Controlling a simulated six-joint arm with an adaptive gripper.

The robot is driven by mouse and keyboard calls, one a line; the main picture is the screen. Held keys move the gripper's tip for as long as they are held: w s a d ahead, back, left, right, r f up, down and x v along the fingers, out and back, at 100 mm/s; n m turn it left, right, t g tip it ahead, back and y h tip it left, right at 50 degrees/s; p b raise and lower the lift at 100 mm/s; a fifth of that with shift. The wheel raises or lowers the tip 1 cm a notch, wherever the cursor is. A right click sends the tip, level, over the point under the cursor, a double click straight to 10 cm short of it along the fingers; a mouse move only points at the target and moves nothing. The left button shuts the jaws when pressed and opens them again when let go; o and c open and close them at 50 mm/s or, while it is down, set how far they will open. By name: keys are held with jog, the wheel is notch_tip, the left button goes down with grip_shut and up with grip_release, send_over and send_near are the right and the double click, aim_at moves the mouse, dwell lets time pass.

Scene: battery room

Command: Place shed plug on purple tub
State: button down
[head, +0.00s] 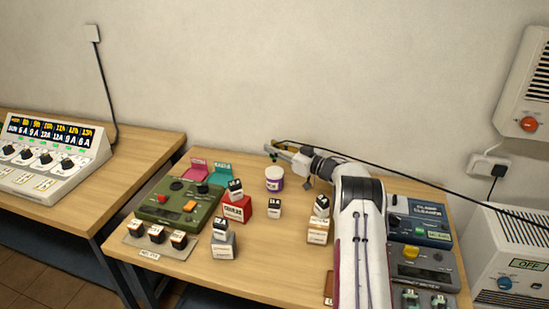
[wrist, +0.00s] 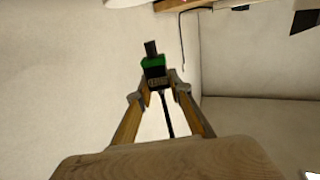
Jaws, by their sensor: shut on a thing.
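The purple tub (head: 274,184) is a small white and purple pot standing upright near the back of the table. My gripper (head: 270,151) reaches in from the right and is above the tub in the head view, apart from it. In the wrist view my gripper (wrist: 157,88) is shut on a small green and black plug (wrist: 153,66), which I take for the shed plug. A dark cord hangs behind the fingers there. In the head view the plug is tiny, a dark and green bit at the fingertips. The tub cannot be made out in the wrist view.
Several small labelled blocks stand in front of the tub, including a white one (head: 274,208) and a red box (head: 238,207). A green control unit (head: 178,208) is at the left. A blue cleaner unit (head: 420,224) is right of my arm. A black cable crosses behind my arm.

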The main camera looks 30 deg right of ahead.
aim_at(276, 158)
dwell(0.3)
jog(key=shift+f, duration=1.9)
jog(key=shift+f, duration=0.15)
jog(key=c, duration=1.8)
grip_release()
jog(key=shift+c, duration=0.2)
jog(key=shift+s+d, duration=0.15)
jog(key=shift+s, duration=0.1)
jog(key=v, duration=0.7)
jog(key=shift+w+r, duration=0.1)
jog(key=shift+r, duration=0.15)
